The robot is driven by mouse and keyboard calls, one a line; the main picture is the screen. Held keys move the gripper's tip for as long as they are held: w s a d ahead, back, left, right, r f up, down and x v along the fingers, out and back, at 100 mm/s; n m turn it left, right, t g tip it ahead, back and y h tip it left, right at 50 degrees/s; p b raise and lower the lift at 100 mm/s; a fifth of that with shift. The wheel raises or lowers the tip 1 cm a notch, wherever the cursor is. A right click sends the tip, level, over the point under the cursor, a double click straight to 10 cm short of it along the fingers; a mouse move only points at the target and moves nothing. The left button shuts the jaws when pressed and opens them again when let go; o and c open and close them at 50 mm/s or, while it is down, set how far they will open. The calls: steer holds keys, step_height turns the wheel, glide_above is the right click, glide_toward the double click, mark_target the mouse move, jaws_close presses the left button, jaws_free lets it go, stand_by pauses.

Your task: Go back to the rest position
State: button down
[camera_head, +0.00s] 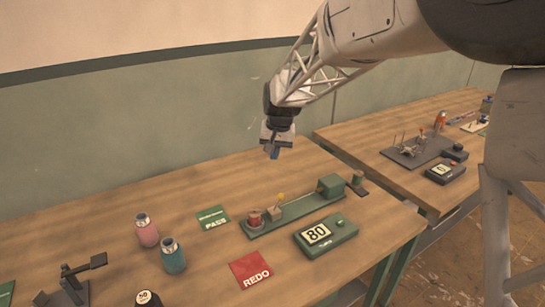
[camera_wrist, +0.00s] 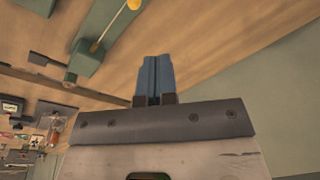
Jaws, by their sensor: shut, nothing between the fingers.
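My gripper (camera_head: 274,152) hangs above the back of the near wooden table, close to the green wall, with its blue fingertips pointing down. In the wrist view the two blue fingers (camera_wrist: 153,78) lie side by side against each other. The gripper is shut and holds nothing. It is clear of the green device (camera_head: 295,210), which stands in front of it and to the right on the table. That device carries a red part, a yellow-tipped lever and a green block. Part of the device also shows at the top of the wrist view (camera_wrist: 90,60).
A pink bottle (camera_head: 147,230) and a teal bottle (camera_head: 172,256) stand left on the table (camera_head: 110,205). A green PASS card (camera_head: 213,218), a red REDO card (camera_head: 251,270) and a green box reading 80 (camera_head: 326,236) lie nearby. A second table (camera_head: 385,140) stands right.

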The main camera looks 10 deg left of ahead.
steer(key=shift+d, duration=0.1)
steer(key=s+d+r+m, duration=0.1)
steer(key=s+d+r, duration=0.3)
steer(key=s+d, duration=0.55)
steer(key=s+d+r, duration=0.4)
steer(key=s+d, duration=0.2)
steer(key=d, duration=0.7)
steer(key=s+d+f, duration=0.1)
steer(key=s+d, duration=0.3)
steer(key=s, duration=0.4)
steer(key=s+d+f+m+t+h, duration=0.1)
steer(key=s+d, duration=0.4)
steer(key=s, duration=0.2)
steer(key=s+d+f, duration=0.1)
steer(key=s+d, duration=0.4)
steer(key=s, duration=0.3)
steer(key=shift+s+d+f+t+h, duration=0.2)
steer(key=shift+s+t+h, duration=0.1)
steer(key=shift+s+h, duration=0.1)
